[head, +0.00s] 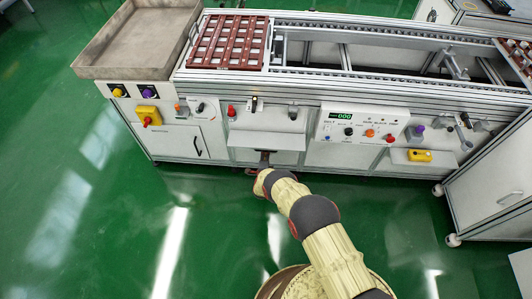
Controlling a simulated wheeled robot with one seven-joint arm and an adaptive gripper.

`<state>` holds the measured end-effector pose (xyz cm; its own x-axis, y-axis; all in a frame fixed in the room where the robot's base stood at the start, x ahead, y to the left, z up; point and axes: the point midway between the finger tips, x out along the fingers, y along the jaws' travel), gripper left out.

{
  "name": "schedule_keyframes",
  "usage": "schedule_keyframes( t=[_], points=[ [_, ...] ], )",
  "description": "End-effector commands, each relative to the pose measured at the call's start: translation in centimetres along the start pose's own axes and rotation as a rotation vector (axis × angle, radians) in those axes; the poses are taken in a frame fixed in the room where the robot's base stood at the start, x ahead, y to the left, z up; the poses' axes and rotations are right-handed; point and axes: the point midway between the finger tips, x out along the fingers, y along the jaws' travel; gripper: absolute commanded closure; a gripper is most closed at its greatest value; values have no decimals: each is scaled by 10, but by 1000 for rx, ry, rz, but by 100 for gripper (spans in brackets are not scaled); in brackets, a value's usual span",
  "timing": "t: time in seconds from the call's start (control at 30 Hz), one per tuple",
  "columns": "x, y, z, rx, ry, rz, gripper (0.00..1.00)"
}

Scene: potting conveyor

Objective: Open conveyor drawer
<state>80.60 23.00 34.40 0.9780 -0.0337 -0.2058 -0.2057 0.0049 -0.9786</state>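The conveyor (310,90) is a long silver-framed bench with white front panels. A white drawer-like ledge (266,141) juts from its front, left of the middle. I cannot tell whether it is a drawer or how far out it stands. My gripper (263,160) is small and dark in this view, low at the front edge of this ledge. My wrist hides part of it. I cannot tell whether it touches the ledge or whether its fingers are open or shut. A cabinet door (182,140) with a black handle (197,146) is closed to the left.
A grey tray (125,68) sits at the top left, beside a brown grid rack (228,42). A yellow box (420,155) lies on a second ledge at the right. A white cabinet (492,190) stands at the right. The green floor (120,230) is clear at the left.

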Motion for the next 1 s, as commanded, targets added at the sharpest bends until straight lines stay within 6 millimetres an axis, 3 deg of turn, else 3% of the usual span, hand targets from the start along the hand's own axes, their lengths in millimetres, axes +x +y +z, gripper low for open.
schedule_keyframes(
  t=[0.23, 0.67, 1.0],
  points=[
    [0, 0, 0, 0, 0, 0, 76],
    [0, 0, 0, 0, 0, 1, 100],
    [0, 0, 0, 0, -1, 2, 100]
  ],
)
